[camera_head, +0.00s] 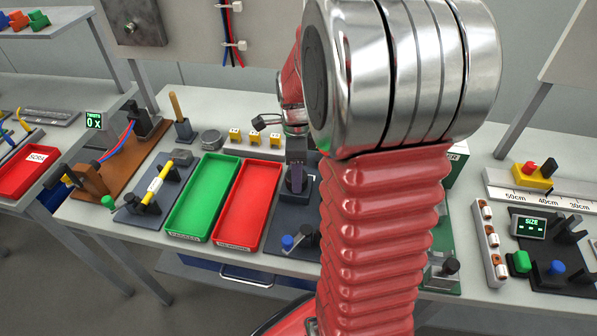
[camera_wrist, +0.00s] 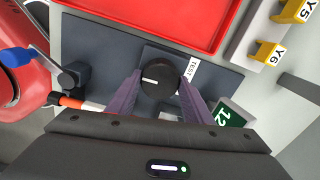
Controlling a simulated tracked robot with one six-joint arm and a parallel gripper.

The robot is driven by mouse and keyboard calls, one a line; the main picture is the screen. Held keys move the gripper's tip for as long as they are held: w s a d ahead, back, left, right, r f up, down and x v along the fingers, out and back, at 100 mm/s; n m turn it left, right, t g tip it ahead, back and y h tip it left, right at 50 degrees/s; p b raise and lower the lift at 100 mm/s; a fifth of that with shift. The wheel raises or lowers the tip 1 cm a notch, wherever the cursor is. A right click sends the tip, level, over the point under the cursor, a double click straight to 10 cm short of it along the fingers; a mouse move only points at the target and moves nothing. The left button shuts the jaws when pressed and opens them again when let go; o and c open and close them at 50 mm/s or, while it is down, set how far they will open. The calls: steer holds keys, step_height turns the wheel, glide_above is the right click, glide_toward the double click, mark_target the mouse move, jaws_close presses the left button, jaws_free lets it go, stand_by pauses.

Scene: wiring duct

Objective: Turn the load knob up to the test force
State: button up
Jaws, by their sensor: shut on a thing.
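The load knob (camera_wrist: 159,79) is a round black knob with a white pointer line, seen from above in the wrist view. Its pointer is toward the left of that view. A white label reading TEST (camera_wrist: 191,70) lies just to its right. My gripper (camera_wrist: 159,88) has its two purple-grey fingers on either side of the knob, shut on it. A green display (camera_wrist: 230,117) shows "12", partly cut off by my gripper body. In the head view my gripper (camera_head: 297,178) points down over the dark tester base; the knob is hidden there.
A red tray (camera_head: 249,205) and a green tray (camera_head: 196,199) lie to the left. A blue-knobbed lever (camera_head: 288,242) stands in front of the gripper. Yellow blocks (camera_head: 249,137) marked with labels sit behind. My arm covers the bench right of the tester.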

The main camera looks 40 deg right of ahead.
steer(key=shift+w+d+r+m, duration=0.1)
steer(key=shift+w+r+m, duration=0.1)
steer(key=shift+m, duration=0.3)
steer(key=o, duration=1)
steer(key=shift+s+f, duration=0.15)
steer(key=shift+o, duration=0.2)
step_height(320, 180, up, 14)
steer(key=shift+f, duration=0.15)
stand_by(0.9)
